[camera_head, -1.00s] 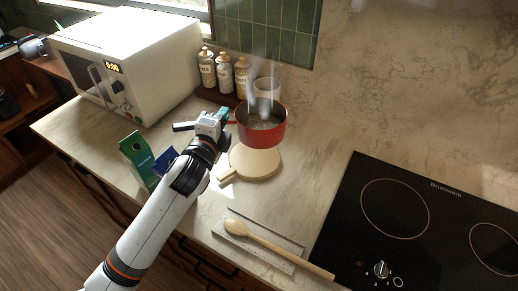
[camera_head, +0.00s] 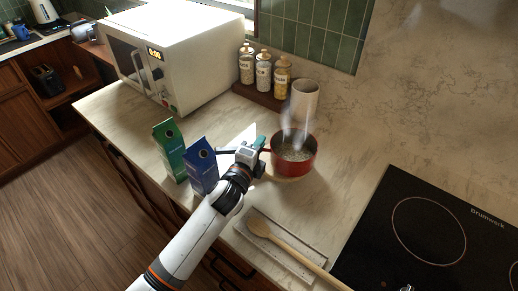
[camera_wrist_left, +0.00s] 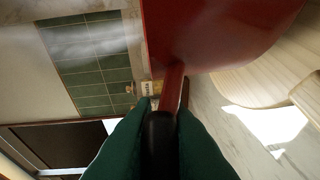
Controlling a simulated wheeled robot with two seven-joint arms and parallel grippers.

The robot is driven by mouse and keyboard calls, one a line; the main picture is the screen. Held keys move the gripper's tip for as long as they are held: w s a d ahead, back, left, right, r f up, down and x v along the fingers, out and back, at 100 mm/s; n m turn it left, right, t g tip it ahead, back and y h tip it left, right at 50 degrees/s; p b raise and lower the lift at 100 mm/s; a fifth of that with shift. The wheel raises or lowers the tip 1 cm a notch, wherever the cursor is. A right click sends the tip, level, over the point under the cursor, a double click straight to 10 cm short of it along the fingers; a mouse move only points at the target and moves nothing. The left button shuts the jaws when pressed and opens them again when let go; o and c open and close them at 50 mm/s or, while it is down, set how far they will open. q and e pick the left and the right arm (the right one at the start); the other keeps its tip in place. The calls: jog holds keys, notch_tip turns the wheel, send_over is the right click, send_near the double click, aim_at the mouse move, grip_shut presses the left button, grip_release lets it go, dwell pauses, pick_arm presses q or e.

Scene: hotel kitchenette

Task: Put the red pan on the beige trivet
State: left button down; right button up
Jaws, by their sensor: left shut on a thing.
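The red pan (camera_head: 312,160) is upright with steam rising from its contents. It also shows large in the left wrist view (camera_wrist_left: 210,30). My left gripper (camera_head: 260,144) is shut on the pan's handle, left of the pan; its green fingers flank the handle (camera_wrist_left: 172,85) in the wrist view. The beige trivet (camera_wrist_left: 255,80) lies directly below the pan, mostly hidden by it in the head view. Whether the pan's base touches the trivet I cannot tell. My right gripper is not in view.
A green carton (camera_head: 170,150) and a blue carton (camera_head: 202,168) stand close left of my gripper. A white cylinder (camera_head: 304,100) and several spice jars (camera_head: 263,72) stand behind. A wooden spoon (camera_head: 285,243) lies in front, and a black hob (camera_head: 430,235) is at right.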

pick_arm(q)
jog(key=shift+f, duration=0.6)
jog(key=shift+f, duration=0.1)
jog(key=c, duration=1.5)
grip_release()
jog(key=shift+f, duration=0.15)
jog(key=shift+o, duration=0.2)
jog(key=shift+s, duration=0.1)
